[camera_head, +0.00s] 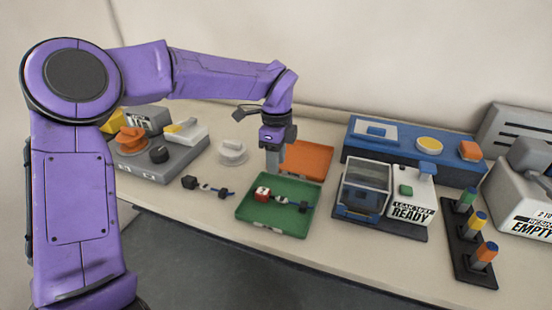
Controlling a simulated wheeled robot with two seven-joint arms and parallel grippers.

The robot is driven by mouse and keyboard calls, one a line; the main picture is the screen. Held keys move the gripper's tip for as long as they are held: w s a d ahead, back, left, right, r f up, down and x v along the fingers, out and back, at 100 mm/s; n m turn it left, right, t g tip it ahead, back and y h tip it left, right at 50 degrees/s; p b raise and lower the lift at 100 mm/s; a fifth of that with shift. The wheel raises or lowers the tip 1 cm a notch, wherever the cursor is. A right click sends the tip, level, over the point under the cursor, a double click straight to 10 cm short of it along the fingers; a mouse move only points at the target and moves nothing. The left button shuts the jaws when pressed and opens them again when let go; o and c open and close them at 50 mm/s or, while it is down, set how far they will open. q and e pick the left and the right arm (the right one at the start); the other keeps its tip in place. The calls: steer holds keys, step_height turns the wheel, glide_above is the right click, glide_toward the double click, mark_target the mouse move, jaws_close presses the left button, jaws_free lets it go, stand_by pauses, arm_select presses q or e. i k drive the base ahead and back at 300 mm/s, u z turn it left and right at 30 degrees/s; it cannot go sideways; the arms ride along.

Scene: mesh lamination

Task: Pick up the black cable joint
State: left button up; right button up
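A black cable joint (190,183) lies on the bench left of the green tray. Beside it, in a line, lie a small pale connector piece (204,186) and another black piece (223,193) with a bit of blue. In the green tray (292,227), a red and white block (262,194) lies in line with small dark pieces (303,207) and a blue bit. My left gripper (274,172) points down at the back of the green tray, right of the black joint and away from it. Its fingers look close together, but I cannot tell whether they are shut. My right gripper is out of view.
An orange tray (308,160) sits behind the green one. A grey panel (160,165) and a white round part (232,152) stand left. A tester marked READY (410,212), a blue panel (400,146) and a black rack (462,248) stand right. Bench left of the green tray's front is clear.

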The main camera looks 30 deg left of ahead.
mark_target(189, 182)
steer(key=u, duration=1.7)
